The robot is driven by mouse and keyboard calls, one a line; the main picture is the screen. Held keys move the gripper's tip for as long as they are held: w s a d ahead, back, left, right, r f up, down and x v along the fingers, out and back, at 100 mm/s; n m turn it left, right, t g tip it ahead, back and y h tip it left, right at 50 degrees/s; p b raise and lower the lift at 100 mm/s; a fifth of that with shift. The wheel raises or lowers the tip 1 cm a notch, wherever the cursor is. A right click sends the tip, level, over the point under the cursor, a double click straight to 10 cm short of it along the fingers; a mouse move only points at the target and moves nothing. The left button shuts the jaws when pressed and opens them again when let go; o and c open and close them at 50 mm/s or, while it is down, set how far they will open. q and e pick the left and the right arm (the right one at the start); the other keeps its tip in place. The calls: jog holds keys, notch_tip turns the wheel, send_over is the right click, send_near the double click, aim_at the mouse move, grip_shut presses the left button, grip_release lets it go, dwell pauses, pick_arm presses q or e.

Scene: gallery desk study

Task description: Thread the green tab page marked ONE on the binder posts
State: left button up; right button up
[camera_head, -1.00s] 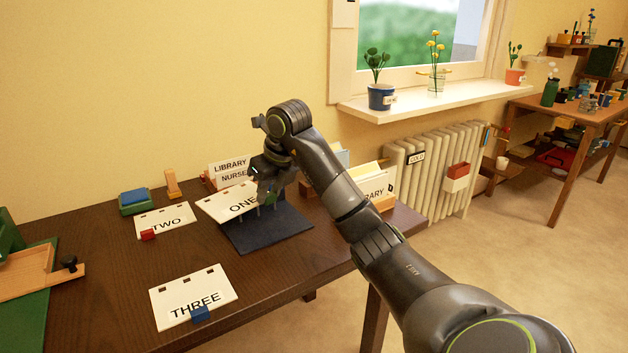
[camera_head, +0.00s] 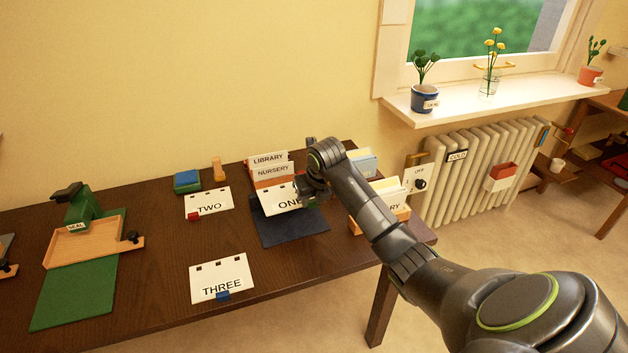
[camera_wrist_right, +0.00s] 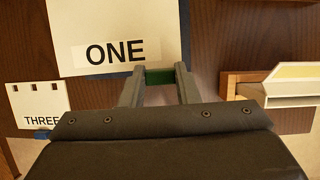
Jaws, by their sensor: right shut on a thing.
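The white page marked ONE (camera_head: 279,203) is over the back part of the dark blue binder (camera_head: 292,236). My right gripper (camera_head: 311,201) is at the page's right edge in the head view. The right wrist view shows the page (camera_wrist_right: 112,22) just ahead of my fingers, which are shut on its green tab (camera_wrist_right: 158,77). A blue strip of the binder (camera_wrist_right: 186,40) shows beside the page there. I cannot see the posts now, nor tell whether they pass through the page. My left gripper is not in view.
Page TWO (camera_head: 209,204) and page THREE (camera_head: 219,275) lie left of the binder. LIBRARY and NURSERY cards (camera_head: 270,171) stand close behind it. A card tray (camera_head: 380,218) stands to its right. The wooden desk is clear in front of the binder.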

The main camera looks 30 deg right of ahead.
jog(key=shift+s+r+p, duration=0.1)
jog(key=shift+s+p, duration=0.1)
jog(key=shift+p, duration=0.25)
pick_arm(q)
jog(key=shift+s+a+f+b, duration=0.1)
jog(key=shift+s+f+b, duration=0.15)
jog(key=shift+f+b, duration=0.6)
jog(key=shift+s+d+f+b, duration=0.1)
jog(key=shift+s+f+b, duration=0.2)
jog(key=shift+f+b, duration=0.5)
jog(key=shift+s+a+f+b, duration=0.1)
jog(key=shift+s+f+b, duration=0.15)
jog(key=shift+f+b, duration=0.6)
pick_arm(e)
jog(key=shift+f, duration=3.9)
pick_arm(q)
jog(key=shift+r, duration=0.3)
pick_arm(e)
jog(key=o, duration=1)
jog(key=shift+o, duration=0.2)
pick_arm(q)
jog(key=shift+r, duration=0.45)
pick_arm(e)
jog(key=v, duration=1.7)
jog(key=shift+a+r, duration=0.15)
jog(key=shift+r, duration=0.1)
